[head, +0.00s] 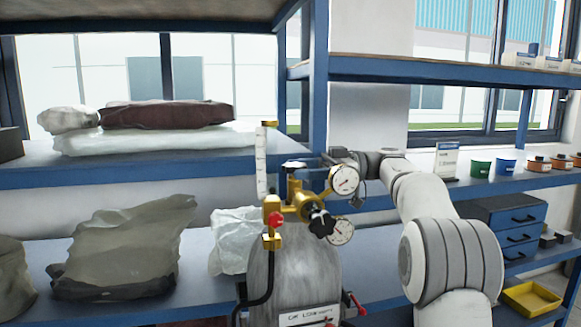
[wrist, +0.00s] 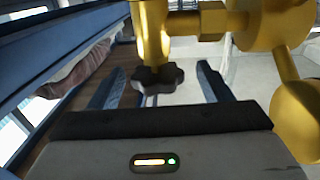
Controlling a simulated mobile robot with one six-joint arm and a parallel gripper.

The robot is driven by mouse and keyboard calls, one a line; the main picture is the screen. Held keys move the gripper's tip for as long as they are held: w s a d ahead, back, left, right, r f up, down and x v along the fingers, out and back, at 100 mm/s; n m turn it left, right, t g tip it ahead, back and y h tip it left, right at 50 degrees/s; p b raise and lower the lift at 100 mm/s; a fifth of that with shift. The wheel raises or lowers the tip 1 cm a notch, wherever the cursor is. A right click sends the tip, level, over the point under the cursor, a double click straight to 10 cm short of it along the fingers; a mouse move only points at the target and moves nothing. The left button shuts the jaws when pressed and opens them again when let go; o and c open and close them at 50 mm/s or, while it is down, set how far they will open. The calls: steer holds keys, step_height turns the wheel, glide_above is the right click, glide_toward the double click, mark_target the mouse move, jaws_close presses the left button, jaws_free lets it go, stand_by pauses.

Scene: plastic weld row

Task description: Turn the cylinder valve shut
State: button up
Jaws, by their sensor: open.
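A grey gas cylinder (head: 290,275) stands upright in the head view with a brass valve and regulator (head: 300,207) on top. A dark handwheel (head: 293,165) sits at the top of the brass valve. In the wrist view a dark lobed handwheel (wrist: 157,79) on a brass stem lies between the fingers of my gripper (wrist: 158,88). The gripper is open, with visible gaps on both sides of the wheel. In the head view my gripper is largely hidden behind the upper gauge (head: 344,180).
A lower gauge (head: 341,231), black regulator knob (head: 321,223) and red knob (head: 275,218) crowd the valve. A clear flow tube (head: 261,163) stands to its left. Blue shelves (head: 200,170) with bags (head: 125,250) are behind. A yellow tray (head: 531,298) is at right.

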steer(key=shift+a, duration=1.05)
steer(key=shift+c, duration=0.2)
steer(key=c, duration=0.9)
steer(key=shift+f, duration=0.2)
